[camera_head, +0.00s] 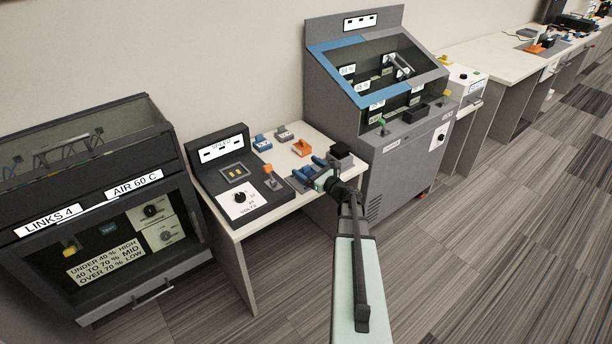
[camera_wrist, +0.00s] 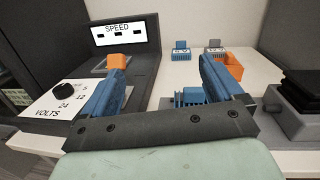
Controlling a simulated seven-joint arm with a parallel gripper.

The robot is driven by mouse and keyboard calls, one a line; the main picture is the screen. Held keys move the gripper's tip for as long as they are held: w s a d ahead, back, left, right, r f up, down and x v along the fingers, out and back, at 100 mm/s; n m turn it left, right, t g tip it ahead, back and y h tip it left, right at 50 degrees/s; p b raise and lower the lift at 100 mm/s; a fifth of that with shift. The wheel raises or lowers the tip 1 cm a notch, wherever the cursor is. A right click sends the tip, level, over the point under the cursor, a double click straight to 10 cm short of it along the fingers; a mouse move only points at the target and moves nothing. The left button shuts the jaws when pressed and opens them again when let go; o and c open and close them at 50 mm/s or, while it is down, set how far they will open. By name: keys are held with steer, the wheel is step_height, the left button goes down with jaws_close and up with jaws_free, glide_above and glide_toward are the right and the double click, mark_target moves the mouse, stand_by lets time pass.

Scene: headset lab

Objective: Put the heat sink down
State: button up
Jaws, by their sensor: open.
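My gripper (camera_head: 307,167) is over the white bench between the speed panel and the cabinet; its two blue fingers stand wide apart in the wrist view (camera_wrist: 162,68). A small blue finned piece (camera_wrist: 189,97), which looks like a heat sink, sits low between the fingers, nearer the right one. I cannot tell whether it touches that finger. A black finned block (camera_wrist: 301,88) sits on a grey base to the right of the fingers; it also shows in the head view (camera_head: 341,150). I cannot tell for sure which finned piece is the heat sink.
The speed panel (camera_head: 225,160) with a volts knob stands left. An orange-topped piece (camera_wrist: 117,62) is behind the left finger. An orange bin (camera_head: 303,148) and two small labelled modules, blue (camera_wrist: 181,51) and grey (camera_wrist: 214,50), stand behind.

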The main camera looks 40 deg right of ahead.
steer(key=w+a+r+n+g+y, duration=0.2)
steer(key=w+a+r+n+g, duration=0.15)
steer(key=w+r+n, duration=0.45)
steer(key=w+a+r+n+g+y, duration=0.2)
steer(key=w+a+r+n+y, duration=0.15)
steer(key=w+r, duration=0.4)
steer(key=n+g+h, duration=0.4)
steer(key=g+h, duration=0.4)
steer(key=g, duration=0.5)
glide_above(306, 166)
step_height(306, 166, down, 10)
step_height(306, 166, down, 8)
steer(key=shift+w+d+r, duration=0.1)
steer(key=shift+d+r, duration=0.05)
steer(key=shift+r, duration=0.05)
steer(key=shift+a+f, duration=0.2)
steer(key=shift+f, duration=2.4)
steer(key=c, duration=1.3)
